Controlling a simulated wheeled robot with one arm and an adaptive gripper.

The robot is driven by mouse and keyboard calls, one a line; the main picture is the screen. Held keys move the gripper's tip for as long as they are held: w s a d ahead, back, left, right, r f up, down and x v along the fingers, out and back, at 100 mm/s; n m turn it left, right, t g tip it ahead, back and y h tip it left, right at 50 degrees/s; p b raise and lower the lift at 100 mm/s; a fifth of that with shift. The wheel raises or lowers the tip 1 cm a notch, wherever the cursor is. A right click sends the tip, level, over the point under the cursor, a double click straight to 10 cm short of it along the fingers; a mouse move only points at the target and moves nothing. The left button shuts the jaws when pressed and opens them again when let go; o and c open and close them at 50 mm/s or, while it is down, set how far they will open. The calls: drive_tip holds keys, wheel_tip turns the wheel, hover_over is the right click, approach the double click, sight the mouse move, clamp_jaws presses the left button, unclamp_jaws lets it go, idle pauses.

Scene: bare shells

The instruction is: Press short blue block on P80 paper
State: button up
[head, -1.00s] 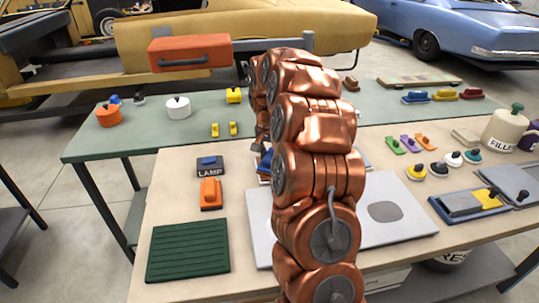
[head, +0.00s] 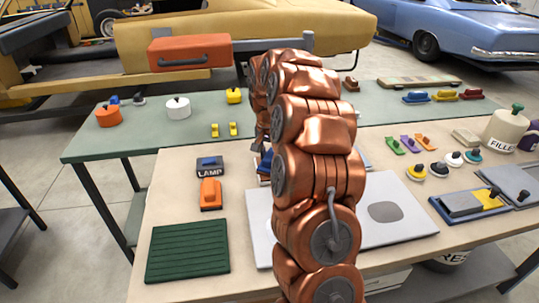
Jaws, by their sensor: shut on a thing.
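My gripper (head: 262,147) shows only in part, as dark fingers at the left edge of my copper arm in the head view. It is low over the near bench, by a blue-edged thing (head: 264,165) mostly hidden behind the arm. What its jaws hold cannot be made out. A blue block (head: 415,97) stands on the far green bench at the right, beside a yellow block (head: 444,95) and a red block (head: 471,94). I cannot tell whether it is the short one. No P80 label is readable; the paper cannot be picked out.
A light board (head: 400,230) lies under my arm. A green ribbed mat (head: 188,250), an orange tool (head: 210,194) and a LAMP switch (head: 210,167) are left. A blue tray (head: 438,208), several knobs (head: 452,158) and a FILLER pot (head: 502,133) are right.

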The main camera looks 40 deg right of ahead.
sight(270, 155)
idle(0.3)
drive_tip(key=shift+r+p, duration=0.3)
drive_tip(key=shift+r, duration=3.2)
